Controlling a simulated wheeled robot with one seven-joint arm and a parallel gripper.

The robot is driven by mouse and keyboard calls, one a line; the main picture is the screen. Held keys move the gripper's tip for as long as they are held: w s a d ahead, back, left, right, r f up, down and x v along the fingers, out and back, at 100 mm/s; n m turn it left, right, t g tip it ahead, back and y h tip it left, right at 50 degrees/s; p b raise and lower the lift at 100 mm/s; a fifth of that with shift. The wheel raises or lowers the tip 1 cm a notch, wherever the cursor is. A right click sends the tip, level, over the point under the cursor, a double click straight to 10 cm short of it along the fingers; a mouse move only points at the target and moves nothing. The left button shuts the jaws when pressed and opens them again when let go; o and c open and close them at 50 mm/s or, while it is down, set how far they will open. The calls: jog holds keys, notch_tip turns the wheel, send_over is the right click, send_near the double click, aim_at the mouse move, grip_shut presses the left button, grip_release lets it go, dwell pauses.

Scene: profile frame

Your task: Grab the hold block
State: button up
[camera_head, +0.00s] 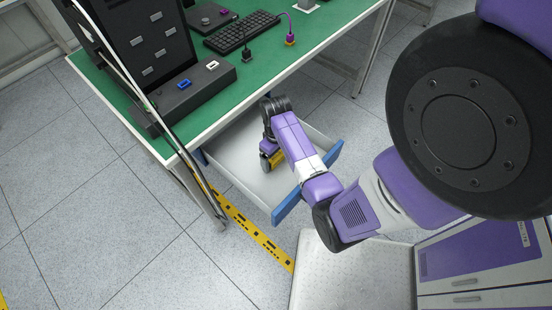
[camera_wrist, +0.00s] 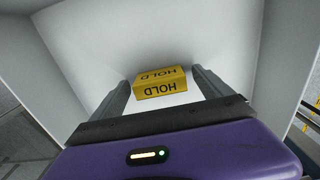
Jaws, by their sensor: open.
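The hold block is a yellow block with "HOLD" in dark letters on two faces. It lies in the open white drawer (camera_head: 234,160) under the green-topped table. In the wrist view the hold block (camera_wrist: 160,84) sits between the far ends of my two fingers, with a gap visible at each side. My gripper (camera_wrist: 162,86) is open and reaches down into the drawer. In the head view my gripper (camera_head: 271,160) is partly hidden by my arm, and a yellow part of the hold block (camera_head: 277,158) shows beside it.
The drawer has blue front parts (camera_head: 287,206) and raised white walls close around my gripper. The green table (camera_head: 290,40) overhangs the drawer's back. A keyboard (camera_head: 242,31) and a dark box with coloured connectors (camera_head: 195,92) stand on it. Yellow tape (camera_head: 250,229) marks the floor.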

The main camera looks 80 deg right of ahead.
jog(key=c, duration=1.4)
jog(key=shift+r, duration=0.2)
